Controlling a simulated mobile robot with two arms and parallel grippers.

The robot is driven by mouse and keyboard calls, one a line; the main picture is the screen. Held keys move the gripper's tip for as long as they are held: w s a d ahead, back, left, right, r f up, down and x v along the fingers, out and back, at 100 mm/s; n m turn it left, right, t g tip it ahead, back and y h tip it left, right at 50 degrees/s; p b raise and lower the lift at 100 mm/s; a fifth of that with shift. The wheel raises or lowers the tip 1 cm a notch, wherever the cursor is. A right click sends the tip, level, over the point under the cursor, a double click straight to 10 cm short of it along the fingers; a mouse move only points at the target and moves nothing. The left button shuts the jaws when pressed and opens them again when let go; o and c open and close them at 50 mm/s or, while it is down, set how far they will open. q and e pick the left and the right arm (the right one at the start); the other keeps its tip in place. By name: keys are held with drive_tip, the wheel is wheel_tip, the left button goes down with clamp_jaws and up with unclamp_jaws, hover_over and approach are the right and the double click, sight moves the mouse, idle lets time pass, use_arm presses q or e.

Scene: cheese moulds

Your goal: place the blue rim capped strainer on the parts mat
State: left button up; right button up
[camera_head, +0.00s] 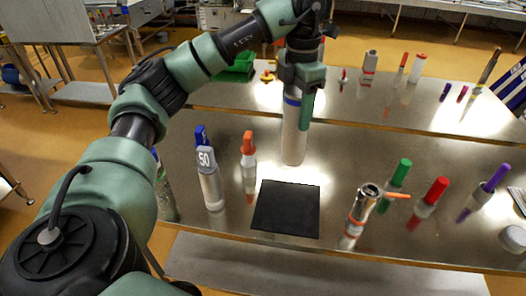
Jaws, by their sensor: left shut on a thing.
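The blue rim capped strainer (293,135) is a tall pale cylinder with a blue band near its top. My left gripper (302,103) points down and is shut on its upper end, which the gripper partly hides. The strainer looks upright. It shows just behind the far edge of the parts mat (286,210), a black square lying bare on the steel table. I cannot tell whether the strainer's lower end touches the table. My right gripper is not in view.
Left of the mat stand a bottle (210,180) marked 50 and an orange-capped bottle (249,165). Right of it stand a metal-topped cylinder (363,205), a green-capped marker (400,175) and a red-capped one (433,193). More items stand on the table behind.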

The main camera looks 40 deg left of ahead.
sight(293, 161)
use_arm(q)
drive_tip(key=f, duration=0.6)
drive_tip(key=d+f+b, duration=0.1)
drive_tip(key=f, duration=0.2)
drive_tip(key=shift+w+f, duration=0.1)
drive_tip(key=shift+w, duration=0.05)
drive_tip(key=f, duration=0.2)
drive_tip(key=f+p, duration=0.1)
drive_tip(key=f, duration=0.3)
drive_tip(key=shift+a+f+p, duration=0.1)
drive_tip(key=shift+a+p, duration=0.2)
drive_tip(key=shift+p, duration=0.1)
wheel_tip(293, 161, down, 5)
drive_tip(key=shift+r+p, duration=0.1)
drive_tip(key=shift+p, duration=0.25)
drive_tip(key=o, duration=1.6)
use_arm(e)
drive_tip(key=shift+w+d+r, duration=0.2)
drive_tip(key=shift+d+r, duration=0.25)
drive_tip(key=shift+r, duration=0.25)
